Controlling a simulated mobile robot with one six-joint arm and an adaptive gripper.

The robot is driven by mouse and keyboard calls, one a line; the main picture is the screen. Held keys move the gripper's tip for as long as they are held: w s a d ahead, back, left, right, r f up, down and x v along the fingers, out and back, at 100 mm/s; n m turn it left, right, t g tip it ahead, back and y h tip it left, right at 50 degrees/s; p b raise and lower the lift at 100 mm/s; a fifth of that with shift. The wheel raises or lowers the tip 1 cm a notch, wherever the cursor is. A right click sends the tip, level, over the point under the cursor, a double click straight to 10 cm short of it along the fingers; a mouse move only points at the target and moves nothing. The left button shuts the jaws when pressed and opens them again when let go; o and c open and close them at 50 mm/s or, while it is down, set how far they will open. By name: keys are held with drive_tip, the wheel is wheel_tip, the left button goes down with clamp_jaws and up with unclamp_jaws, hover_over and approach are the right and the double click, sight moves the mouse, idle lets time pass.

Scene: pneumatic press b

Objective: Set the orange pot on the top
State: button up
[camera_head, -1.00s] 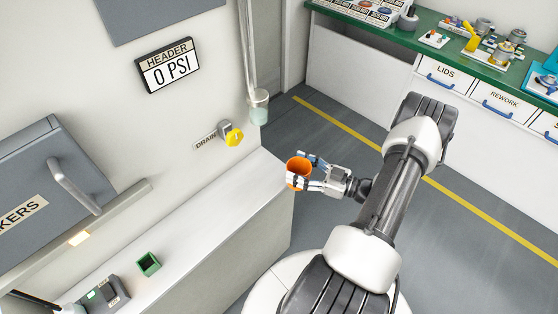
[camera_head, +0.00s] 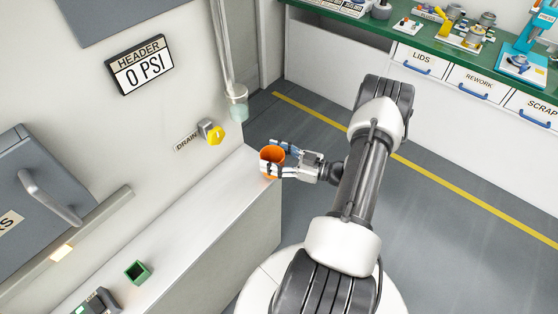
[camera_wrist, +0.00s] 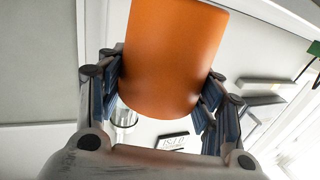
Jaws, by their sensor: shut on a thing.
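The orange pot (camera_head: 272,155) is held in my gripper (camera_head: 276,162), whose fingers are shut around its sides. In the head view the pot is by the right end of the light ledge (camera_head: 215,205), below the yellow drain knob. I cannot tell whether it touches the ledge. In the wrist view the pot (camera_wrist: 172,55) fills the upper middle, between the two blue-padded fingers of my gripper (camera_wrist: 165,90). Its far side is hidden. Which surface the task calls the top cannot be told.
A small green open box (camera_head: 138,272) and a grey device (camera_head: 98,302) stand on the ledge. The yellow drain knob (camera_head: 216,136) and a clear cup on a pipe (camera_head: 237,104) stick out from the wall. A green-topped bench (camera_head: 430,40) with drawers stands behind, across open floor.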

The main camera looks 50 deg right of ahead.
sight(281, 152)
drive_tip(key=shift+w+a+f+b, duration=0.1)
drive_tip(key=shift+w+f+b, duration=0.2)
drive_tip(key=shift+w, duration=0.9)
drive_tip(key=shift+w+a+f+b, duration=0.1)
drive_tip(key=shift+w+b, duration=0.25)
drive_tip(key=shift+w, duration=0.8)
drive_tip(key=shift+w+a+b, duration=0.15)
drive_tip(key=shift+w+b, duration=0.35)
drive_tip(key=shift+w, duration=1.15)
drive_tip(key=shift+w+a+b, duration=0.1)
drive_tip(key=shift+w+b, duration=0.35)
drive_tip(key=shift+w, duration=1.2)
drive_tip(key=shift+f+b, duration=0.4)
drive_tip(key=shift+b, duration=0.2)
drive_tip(key=o, duration=1.2)
drive_tip(key=shift+c, duration=0.2)
drive_tip(key=shift+s, duration=0.1)
drive_tip(key=v, duration=1.2)
